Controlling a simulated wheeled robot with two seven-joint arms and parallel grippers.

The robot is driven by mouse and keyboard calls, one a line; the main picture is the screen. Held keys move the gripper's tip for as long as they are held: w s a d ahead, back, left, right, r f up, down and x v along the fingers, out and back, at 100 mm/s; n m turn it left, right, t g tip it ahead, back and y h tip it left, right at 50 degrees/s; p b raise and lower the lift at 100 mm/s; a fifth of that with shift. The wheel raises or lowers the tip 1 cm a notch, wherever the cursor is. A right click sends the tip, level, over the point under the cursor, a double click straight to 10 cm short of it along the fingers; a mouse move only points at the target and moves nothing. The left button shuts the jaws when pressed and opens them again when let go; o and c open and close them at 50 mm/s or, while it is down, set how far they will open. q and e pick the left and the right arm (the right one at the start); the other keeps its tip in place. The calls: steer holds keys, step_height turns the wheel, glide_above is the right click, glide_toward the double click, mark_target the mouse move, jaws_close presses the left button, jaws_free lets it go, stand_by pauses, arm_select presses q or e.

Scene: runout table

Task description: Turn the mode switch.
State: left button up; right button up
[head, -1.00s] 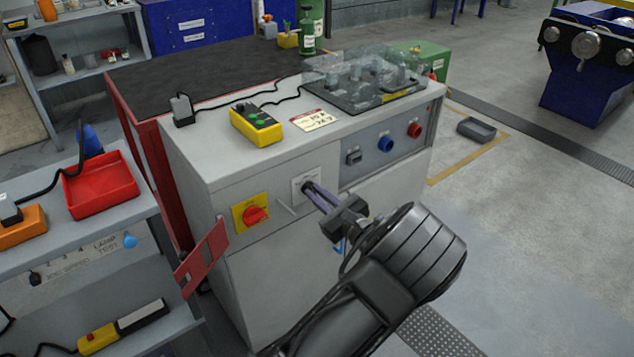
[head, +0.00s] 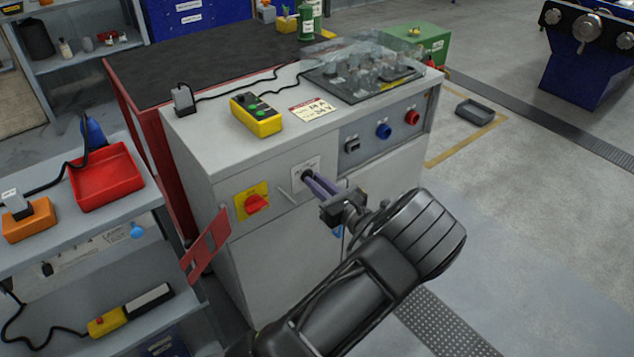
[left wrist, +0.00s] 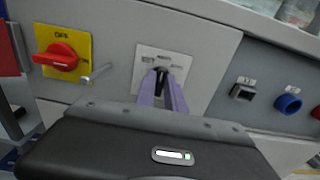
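The mode switch is a small black knob (left wrist: 160,76) on a white labelled plate (left wrist: 178,58) on the grey cabinet front. The plate also shows in the head view (head: 299,165). My left gripper (head: 309,178) reaches it from the lower right. In the left wrist view its two purple fingers (left wrist: 161,84) stand one on each side of the knob, close together, and seem shut on it. The fingers partly hide the knob, so its pointing direction is unclear. My right gripper is not in view.
A red rotary switch on a yellow plate (head: 251,201) and a small metal lever (left wrist: 97,74) are left of the mode switch. A black switch (head: 352,143), blue button (head: 383,131) and red button (head: 412,118) are to its right. A yellow pendant (head: 256,114) lies on top.

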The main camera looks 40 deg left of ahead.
arm_select(q)
steer(key=o, duration=0.3)
steer(key=shift+o, duration=0.2)
steer(key=shift+d, duration=0.1)
steer(key=v, duration=0.7)
steer(key=shift+d, duration=0.3)
steer(key=shift+s, duration=0.15)
